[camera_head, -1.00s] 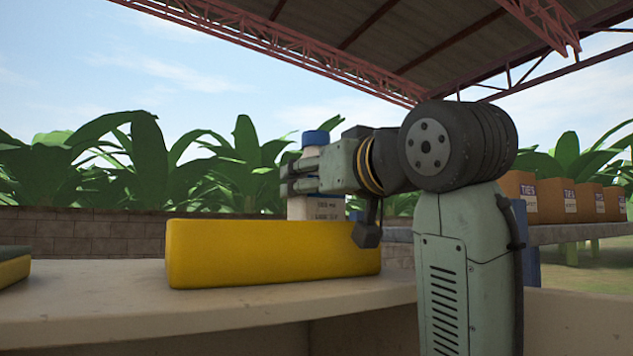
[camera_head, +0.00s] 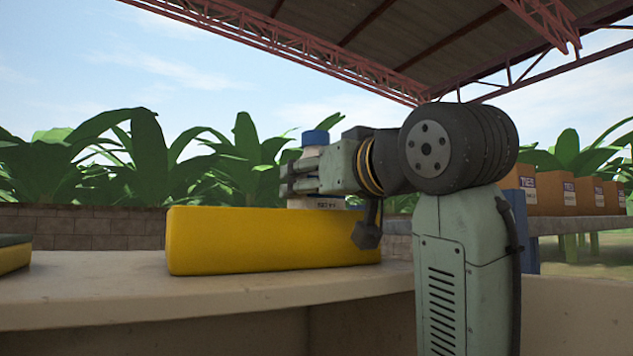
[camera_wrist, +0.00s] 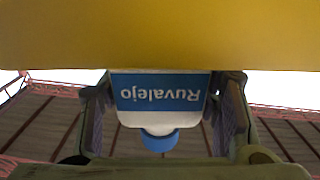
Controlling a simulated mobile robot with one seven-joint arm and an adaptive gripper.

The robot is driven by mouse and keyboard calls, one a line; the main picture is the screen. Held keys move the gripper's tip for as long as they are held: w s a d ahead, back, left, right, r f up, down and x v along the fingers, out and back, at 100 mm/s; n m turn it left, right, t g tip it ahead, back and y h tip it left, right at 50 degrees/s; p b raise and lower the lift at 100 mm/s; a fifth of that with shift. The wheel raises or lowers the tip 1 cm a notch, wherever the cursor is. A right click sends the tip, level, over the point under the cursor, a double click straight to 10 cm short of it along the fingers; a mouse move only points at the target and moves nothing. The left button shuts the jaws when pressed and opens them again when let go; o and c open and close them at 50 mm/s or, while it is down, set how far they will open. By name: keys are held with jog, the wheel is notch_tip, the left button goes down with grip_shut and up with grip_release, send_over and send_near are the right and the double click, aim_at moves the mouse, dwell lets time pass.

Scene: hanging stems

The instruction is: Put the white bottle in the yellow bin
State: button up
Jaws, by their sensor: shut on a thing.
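The white bottle (camera_head: 318,157) with a blue cap stands upright in my gripper (camera_head: 302,176), which is shut on it. The yellow bin (camera_head: 265,242) sits on the pale counter. In the wrist view the bottle (camera_wrist: 160,116) appears upside down, with a blue label, between my gripper's fingers (camera_wrist: 163,110). The yellow bin (camera_wrist: 160,35) fills the upper part of that view.
The pale counter (camera_head: 90,290) has free room left of the bin. Another yellow thing with a dark top (camera_head: 14,254) is at the far left edge. Cardboard boxes (camera_head: 555,194) stand on a table at the right. A brick wall (camera_head: 85,230) and plants are behind.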

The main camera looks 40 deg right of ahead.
jog(key=o, duration=1.6)
jog(key=shift+c, duration=0.2)
jog(key=shift+o, duration=1.2)
jog(key=v, duration=1.2)
